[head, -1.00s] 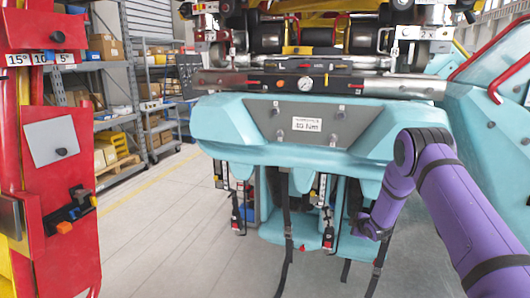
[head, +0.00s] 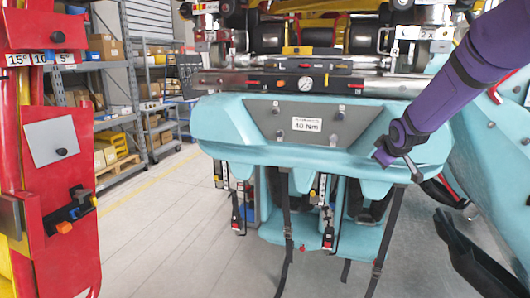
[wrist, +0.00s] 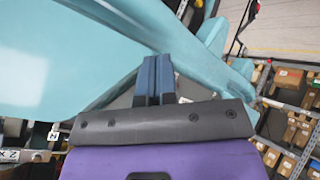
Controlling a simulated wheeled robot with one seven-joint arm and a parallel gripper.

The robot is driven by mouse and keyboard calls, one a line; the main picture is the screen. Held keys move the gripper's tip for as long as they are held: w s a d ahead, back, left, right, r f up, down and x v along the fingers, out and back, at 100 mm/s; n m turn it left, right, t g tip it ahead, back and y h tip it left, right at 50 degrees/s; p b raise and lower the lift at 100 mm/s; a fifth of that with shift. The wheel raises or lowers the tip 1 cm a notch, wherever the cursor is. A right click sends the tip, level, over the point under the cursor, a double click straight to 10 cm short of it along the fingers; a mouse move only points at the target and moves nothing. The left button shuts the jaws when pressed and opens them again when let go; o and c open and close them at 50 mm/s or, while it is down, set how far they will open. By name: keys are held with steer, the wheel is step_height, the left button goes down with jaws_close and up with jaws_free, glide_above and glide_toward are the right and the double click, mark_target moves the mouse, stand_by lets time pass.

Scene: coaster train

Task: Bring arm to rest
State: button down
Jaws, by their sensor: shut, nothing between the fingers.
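My gripper (wrist: 153,64) shows in the wrist view with its two dark blue fingers pressed together and nothing between them. Teal bodywork of the coaster train lies behind and beside the fingers there. In the head view my purple arm comes down from the upper right. Its lower end is in front of the right part of the teal coaster car (head: 235,122). I cannot make out the fingers in that view, nor tell whether the arm touches the car.
A red panel (head: 62,190) with angle labels stands at the left. Storage shelves (head: 140,75) with boxes are behind it. Black straps (head: 286,215) hang below the car. Another teal body (head: 500,190) is at the right. The grey floor (head: 160,235) at left centre is clear.

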steer(key=s+a+r+m+g, duration=0.15)
steer(key=s+r, duration=0.25)
steer(key=s, duration=0.7)
steer(key=s+a+r+m, duration=0.15)
steer(key=s+r, duration=0.25)
steer(key=s, duration=0.6)
steer(key=s+a+r+m+g, duration=0.1)
steer(key=s+r+m, duration=0.25)
steer(key=s, duration=0.75)
steer(key=s+a+f+g+y, duration=0.1)
steer(key=s, duration=1)
steer(key=shift+s+a+f+m, duration=0.2)
steer(key=shift+a+m, duration=0.15)
steer(key=shift+g, duration=0.25)
